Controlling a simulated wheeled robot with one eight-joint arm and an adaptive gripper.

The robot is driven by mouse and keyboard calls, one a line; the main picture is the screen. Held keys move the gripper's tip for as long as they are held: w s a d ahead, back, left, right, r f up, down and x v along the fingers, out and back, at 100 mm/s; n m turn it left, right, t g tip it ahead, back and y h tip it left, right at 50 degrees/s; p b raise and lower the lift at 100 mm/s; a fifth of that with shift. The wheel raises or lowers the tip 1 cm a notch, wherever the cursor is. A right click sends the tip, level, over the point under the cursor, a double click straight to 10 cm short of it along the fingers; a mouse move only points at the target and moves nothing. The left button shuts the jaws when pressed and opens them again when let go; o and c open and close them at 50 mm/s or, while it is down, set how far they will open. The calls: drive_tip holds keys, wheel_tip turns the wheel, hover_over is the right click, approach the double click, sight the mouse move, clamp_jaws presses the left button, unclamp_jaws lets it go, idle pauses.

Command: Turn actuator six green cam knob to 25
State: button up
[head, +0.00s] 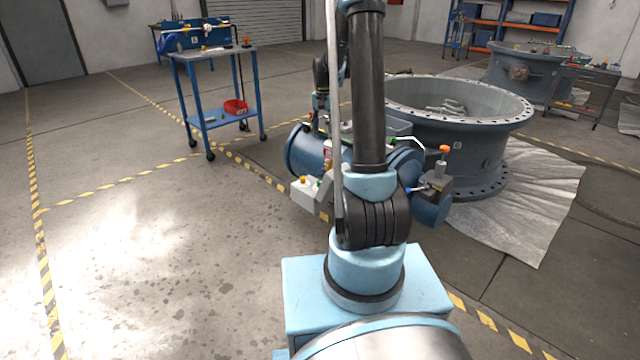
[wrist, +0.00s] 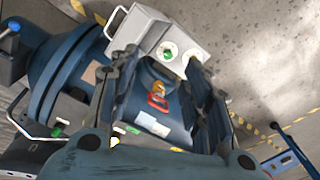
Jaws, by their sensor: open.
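A pale grey box (wrist: 160,36) is mounted on the blue actuator body (wrist: 70,75). A round white knob with a green centre (wrist: 168,50) sits on its face, with another green-marked fitting (wrist: 187,66) beside it. I cannot read any number or actuator label. My gripper (wrist: 160,64) is open, its two dark fingers reaching toward the box's near face; I cannot tell whether they touch it. A red and yellow fitting (wrist: 157,98) shows between the fingers. In the head view the box (head: 304,190) is left of my arm, and my gripper is not clearly visible.
A large flanged valve ring (head: 460,110) stands behind the actuator to the right. An orange-topped device (head: 440,170) is at the actuator's right end. A blue cart (head: 215,95) with a red bin (head: 235,107) stands back left. The floor at left is clear.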

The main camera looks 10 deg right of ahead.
drive_tip(key=m, duration=0.2)
hover_over(320, 181)
wheel_tip(320, 181, down, 14)
drive_tip(key=f, duration=0.1)
drive_tip(key=shift+g, duration=0.3)
wheel_tip(320, 181, down, 17)
drive_tip(key=shift+s+a+r, duration=0.1)
drive_tip(key=shift+c, duration=0.3)
clamp_jaws()
